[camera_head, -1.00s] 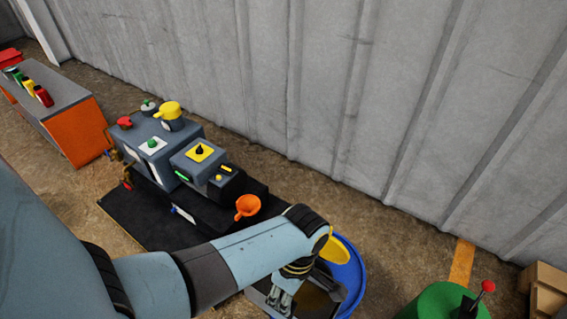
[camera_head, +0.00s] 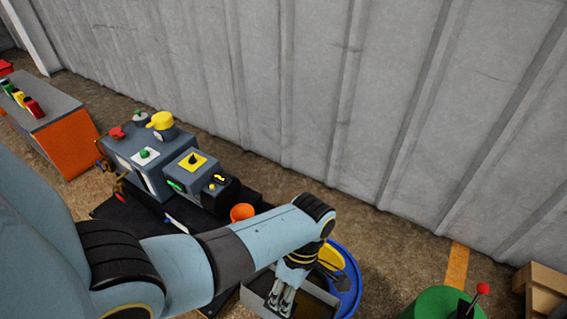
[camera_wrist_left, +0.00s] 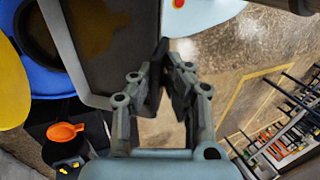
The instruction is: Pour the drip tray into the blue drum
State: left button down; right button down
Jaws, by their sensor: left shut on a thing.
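The drip tray (camera_head: 318,291) is a dark grey, shallow tray with brownish contents. My left gripper (camera_head: 281,303) is shut on its near wall. In the left wrist view the gripper (camera_wrist_left: 163,75) pinches the tray's edge, and the dark tray (camera_wrist_left: 125,65) extends up and left. The blue drum (camera_head: 351,292) stands right of the tray, partly hidden by it and my arm. In the left wrist view the drum (camera_wrist_left: 45,82) lies beside the tray, with a dark round opening. The tray overlaps the drum in the head view; I cannot tell whether they touch. My right gripper is not in view.
A yellow part (camera_head: 331,258) shows at the drum. A grey machine (camera_head: 150,165) and an orange funnel (camera_head: 242,212) stand left on a black mat. A green drum (camera_head: 437,304) with a red-knobbed lever and a wooden crate (camera_head: 545,290) stand right. A corrugated wall (camera_head: 330,90) runs behind.

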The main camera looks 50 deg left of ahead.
pick_arm(q)
jog(key=shift+w+r, duration=0.1)
jog(key=shift+w, duration=0.1)
jog(key=shift+w+a+r+g, duration=0.15)
jog(key=shift+w+r+g, duration=0.2)
jog(key=shift+w+g, duration=0.05)
jog(key=shift+w+r+g+b, duration=0.15)
jog(key=shift+w+g+b, duration=0.15)
jog(key=shift+b, duration=0.1)
jog(key=shift+w+a+r+g, duration=0.15)
jog(key=shift+w+r+g, duration=0.15)
jog(key=shift+w, duration=0.1)
jog(key=shift+h+b, duration=0.3)
jog(key=shift+b, duration=0.05)
jog(key=shift+w+a+r+g+b, duration=0.15)
jog(key=shift+w+r+g+b, duration=0.1)
jog(key=shift+w+g+b, duration=0.3)
jog(key=shift+w+r, duration=0.15)
jog(key=shift+w, duration=0.05)
jog(key=shift+w+a+r+g+b, duration=0.2)
jog(key=shift+w+r+g+b, duration=0.15)
jog(key=shift+w+g+b, duration=0.7)
